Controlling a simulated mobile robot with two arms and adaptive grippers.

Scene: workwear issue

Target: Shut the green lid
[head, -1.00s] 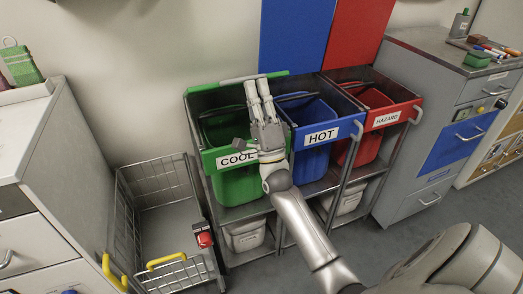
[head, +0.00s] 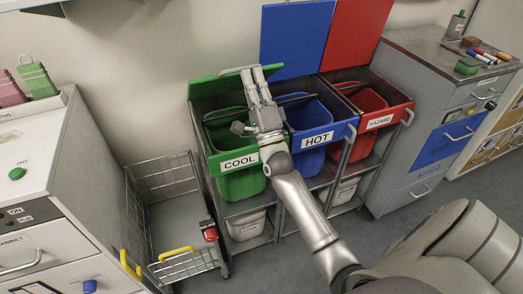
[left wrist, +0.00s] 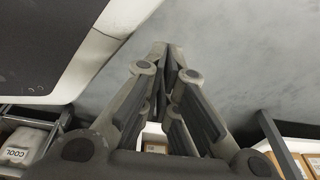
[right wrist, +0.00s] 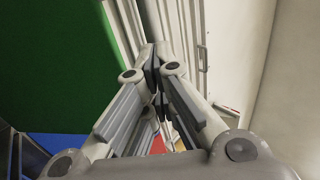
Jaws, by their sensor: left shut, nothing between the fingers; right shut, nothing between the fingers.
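The green lid (head: 210,90) stands partly raised at the back of the green bin labelled COOL (head: 243,185), which is open in front. It leans at a low angle, unlike the upright blue and red lids. A pale handle bar (head: 235,70) runs along its upper edge. My right gripper (head: 256,72) is shut and empty, its fingertips at the lid's upper edge near the right end; I cannot tell whether they touch. The right wrist view shows a broad green surface (right wrist: 50,60) beside the fingers. My left gripper (left wrist: 168,60) is shut and empty, outside the head view.
The blue lid (head: 297,45) and red lid (head: 355,35) stand upright behind the HOT bin (head: 312,160) and HAZARD bin (head: 370,140). A wire cart (head: 165,185) stands left of the bins, beside a grey cabinet (head: 75,175). A grey drawer unit (head: 410,120) stands at right.

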